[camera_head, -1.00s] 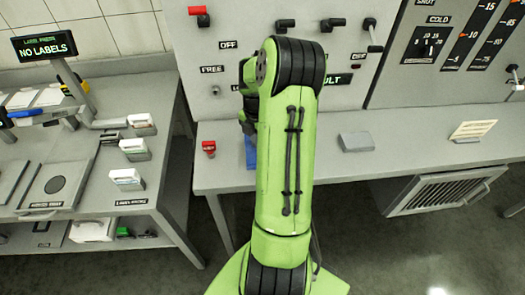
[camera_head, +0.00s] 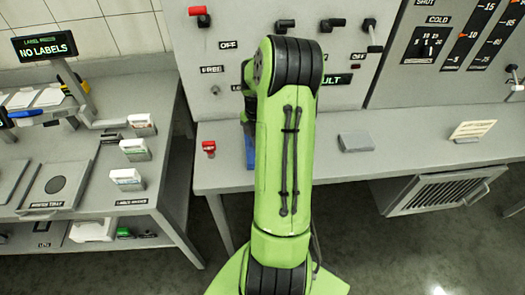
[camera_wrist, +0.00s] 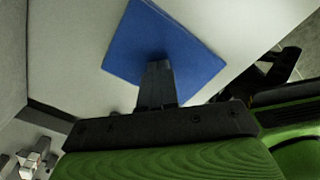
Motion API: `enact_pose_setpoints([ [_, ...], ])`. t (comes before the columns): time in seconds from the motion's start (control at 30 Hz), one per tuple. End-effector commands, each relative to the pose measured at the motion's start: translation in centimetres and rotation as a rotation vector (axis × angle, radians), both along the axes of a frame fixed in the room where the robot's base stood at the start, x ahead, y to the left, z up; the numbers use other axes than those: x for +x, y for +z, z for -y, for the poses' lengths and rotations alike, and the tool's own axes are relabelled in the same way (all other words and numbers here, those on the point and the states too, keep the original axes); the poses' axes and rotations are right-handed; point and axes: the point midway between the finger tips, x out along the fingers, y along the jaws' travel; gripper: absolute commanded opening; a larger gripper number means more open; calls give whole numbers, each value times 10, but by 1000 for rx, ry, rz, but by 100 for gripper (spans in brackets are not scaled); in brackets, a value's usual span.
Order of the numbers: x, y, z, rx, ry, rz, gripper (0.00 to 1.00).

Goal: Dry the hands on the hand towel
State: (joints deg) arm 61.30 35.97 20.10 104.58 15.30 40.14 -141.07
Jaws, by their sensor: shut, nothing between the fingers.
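A flat blue square cloth, which looks like the hand towel (camera_wrist: 198,62), lies on the light grey counter in the wrist view. My gripper (camera_wrist: 157,66) is shut and empty, with its dark fingers over the near part of the towel. I cannot tell whether the fingertips touch the cloth. In the head view only a small strip of the blue towel (camera_head: 250,152) shows beside my green arm. My arm hides the rest of it and most of my gripper there.
A panel with levers (camera_head: 225,60) rises behind. A label table (camera_head: 90,190) stands at left.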

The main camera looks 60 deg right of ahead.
Motion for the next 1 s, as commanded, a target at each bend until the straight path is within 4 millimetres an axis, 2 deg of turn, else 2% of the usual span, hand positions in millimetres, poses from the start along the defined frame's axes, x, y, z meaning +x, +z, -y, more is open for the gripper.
enact_pose_setpoints([
  [0.2, 5, 0, 0, 0, 1, 0, 0],
  [0.73, -12, 0, -1, -1, 0, 1, 0],
  [1.0, -12, 0, -1, 0, 0, 0, 0],
])
